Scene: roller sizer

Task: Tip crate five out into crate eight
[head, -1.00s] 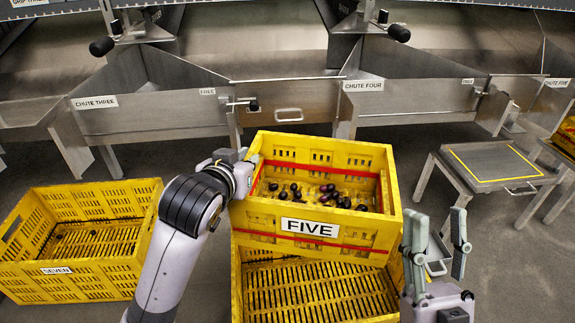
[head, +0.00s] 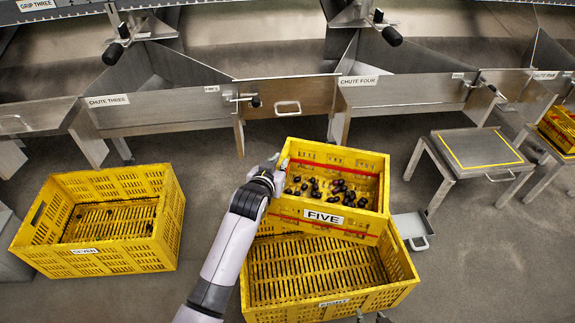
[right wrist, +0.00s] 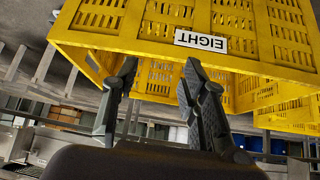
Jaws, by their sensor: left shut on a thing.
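Crate five (head: 323,232), yellow with a red band and a FIVE label, holds several small dark round fruits (head: 330,190). My left gripper (head: 275,172) is shut on its left wall. Crate five overlaps the back of crate eight (head: 250,283) in the head view; whether they touch is unclear. Crate eight's slatted floor shows bare in front. Its EIGHT label appears upside down in the right wrist view (right wrist: 201,41). My right gripper (right wrist: 158,70) is open, its two fingers apart before crate eight's label side; only its tips show at the head view's bottom edge.
Crate seven (head: 100,262) stands on the floor at left with a few dark fruits in it. Metal chutes three (head: 150,115) and four (head: 405,97) line the back. A low stand (head: 478,155) is at right. A grey tray (head: 412,228) lies beside crate eight.

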